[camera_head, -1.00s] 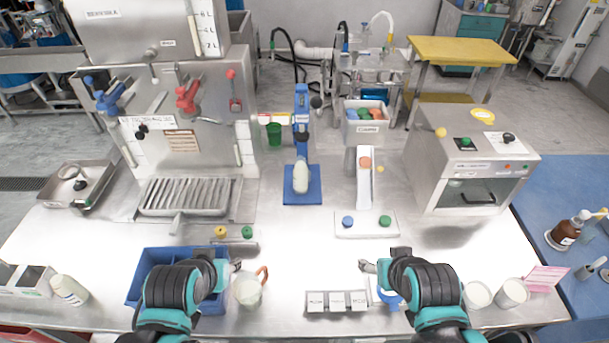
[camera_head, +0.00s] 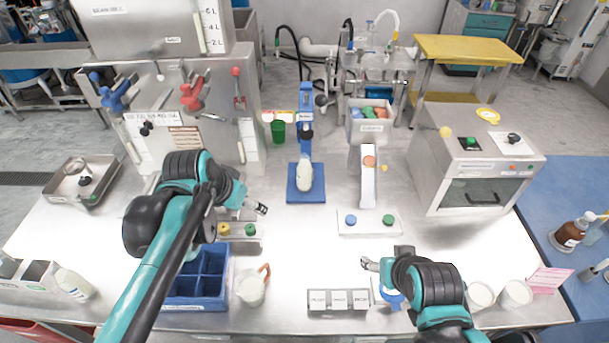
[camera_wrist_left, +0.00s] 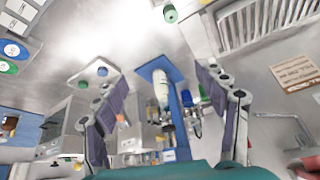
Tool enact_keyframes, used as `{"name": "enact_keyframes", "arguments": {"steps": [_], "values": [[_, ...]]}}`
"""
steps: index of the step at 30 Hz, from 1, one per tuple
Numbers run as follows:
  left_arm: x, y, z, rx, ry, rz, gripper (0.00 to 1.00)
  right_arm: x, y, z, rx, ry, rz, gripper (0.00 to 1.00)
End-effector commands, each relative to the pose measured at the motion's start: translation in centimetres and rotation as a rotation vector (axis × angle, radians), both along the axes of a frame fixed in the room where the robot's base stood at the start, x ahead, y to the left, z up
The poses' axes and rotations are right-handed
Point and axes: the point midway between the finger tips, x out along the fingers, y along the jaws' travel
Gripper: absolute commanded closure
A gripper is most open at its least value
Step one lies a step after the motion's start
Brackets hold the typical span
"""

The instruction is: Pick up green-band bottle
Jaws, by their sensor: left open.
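A pale bottle (camera_head: 304,176) stands on the blue stand (camera_head: 306,196) at the table's middle; it also shows in the left wrist view (camera_wrist_left: 160,88). Another pale bottle (camera_head: 72,283) is at the front left, beside a white holder. I cannot make out a green band on either. My left gripper (camera_head: 257,208) is open and empty, left of and nearer than the stand. In the left wrist view its fingers (camera_wrist_left: 160,76) frame the stand's bottle, with distance between. My right gripper (camera_head: 371,264) is low at the front right; its finger gap is unclear.
A blue divided crate (camera_head: 214,288) and a pitcher (camera_head: 250,290) stand at the front. A two-button panel (camera_head: 370,222) is right of the stand. The steel machine (camera_head: 160,110) is at the left, a boxy oven-like unit (camera_head: 478,150) at the right.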

Motion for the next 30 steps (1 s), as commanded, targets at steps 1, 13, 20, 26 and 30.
{"name": "enact_keyframes", "arguments": {"steps": [1, 13, 20, 26, 30], "values": [[2.4, -0.6, 0.5, 0.004, 0.015, -0.055, 0.28, 0.0, 0.0, 0.0, 0.000, 0.000, 0.000, 0.34], [18.2, -5.6, -1.6, 0.000, 0.069, -0.559, 0.28, 0.0, 0.0, 0.1, 0.000, 0.000, 0.000, 0.34], [25.0, -8.3, -6.5, -0.027, 0.047, -0.842, 0.28, 0.0, 0.0, 0.2, 0.000, 0.000, 0.000, 0.34], [27.5, -9.6, -9.7, -0.046, 0.020, -0.989, 0.28, 0.0, 0.0, 0.2, 0.000, 0.000, 0.000, 0.34], [28.0, -10.1, -10.9, -0.050, 0.013, -1.022, 0.28, 0.0, 0.0, 0.0, 0.000, 0.000, 0.000, 0.34]]}}
